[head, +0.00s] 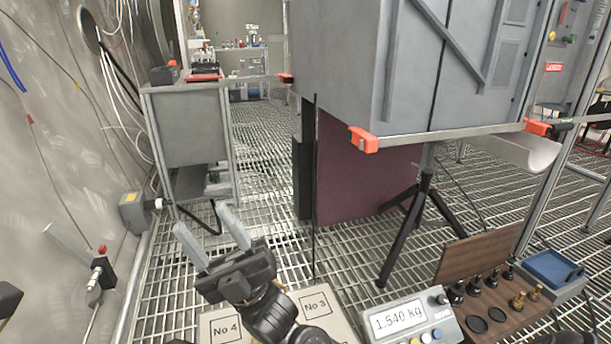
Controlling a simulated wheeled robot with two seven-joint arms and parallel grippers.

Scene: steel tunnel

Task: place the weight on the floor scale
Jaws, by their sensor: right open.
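Several black and brass weights (475,285) stand in a wooden case (487,252) with a raised lid at the lower right, well right of the gripper. Two dark round spots (477,325) in the case may be empty seats. A grey scale readout box (411,318) beside the case shows 1.540 kg. I cannot make out the scale's platform. My left gripper is not seen.
Pale panels marked No 4 (226,331) and No 3 (315,304) lie partly behind my right arm. A grey cabinet (370,70) fills the upper middle, with a black tripod leg below. A blue tray (552,268) stands at right. Open grating (260,160) runs back between bench and cabinet.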

